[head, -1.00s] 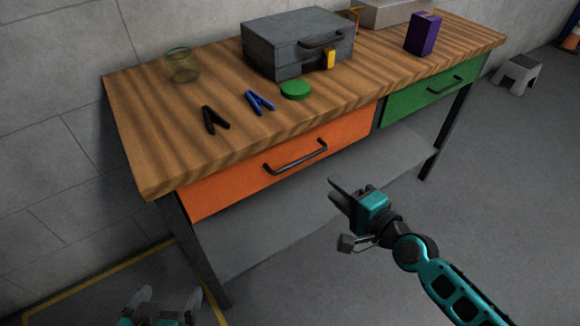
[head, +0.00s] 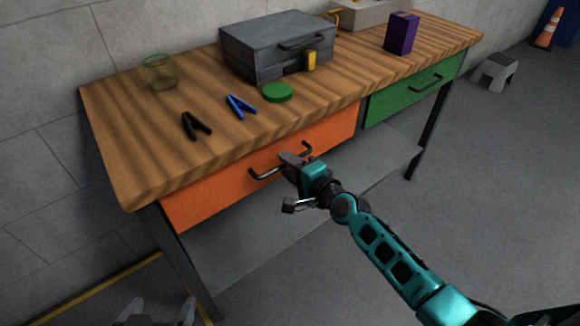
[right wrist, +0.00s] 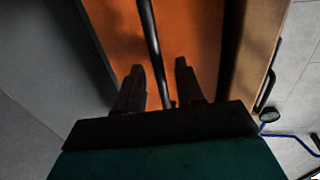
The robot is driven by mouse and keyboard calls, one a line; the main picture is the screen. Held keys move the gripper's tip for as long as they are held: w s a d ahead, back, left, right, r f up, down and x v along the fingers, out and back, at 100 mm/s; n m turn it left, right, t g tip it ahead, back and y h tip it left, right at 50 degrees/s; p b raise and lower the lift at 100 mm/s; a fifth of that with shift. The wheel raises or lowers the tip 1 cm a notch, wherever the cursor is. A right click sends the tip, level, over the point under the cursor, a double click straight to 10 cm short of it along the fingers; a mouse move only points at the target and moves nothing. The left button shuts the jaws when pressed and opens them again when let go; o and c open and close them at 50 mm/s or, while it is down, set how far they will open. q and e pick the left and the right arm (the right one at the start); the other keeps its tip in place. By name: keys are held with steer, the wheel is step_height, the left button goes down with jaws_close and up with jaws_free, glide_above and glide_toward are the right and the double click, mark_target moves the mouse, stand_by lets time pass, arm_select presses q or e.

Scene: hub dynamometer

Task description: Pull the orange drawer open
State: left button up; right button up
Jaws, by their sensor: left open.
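The orange drawer (head: 215,195) sits under the left part of the wooden workbench top, its front close under the bench edge; it looks closed. Its dark bar handle (head: 265,174) is partly hidden behind my right gripper (head: 287,164). In the right wrist view, the handle (right wrist: 150,45) runs between the two spread fingers of my right gripper (right wrist: 158,85), with a gap on each side, in front of the orange drawer face (right wrist: 195,30). My left gripper (head: 160,309) shows only at the bottom left edge, open and away from the drawer.
On the wooden workbench (head: 150,135) stand a grey toolbox (head: 265,55), a glass jar (head: 160,71), black (head: 196,126) and blue (head: 240,106) clips, a green disc (head: 277,92) and a purple box (head: 401,33). A green drawer (head: 400,100) is at right. The front floor is clear.

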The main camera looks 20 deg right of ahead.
jaws_close()
stand_by(0.6)
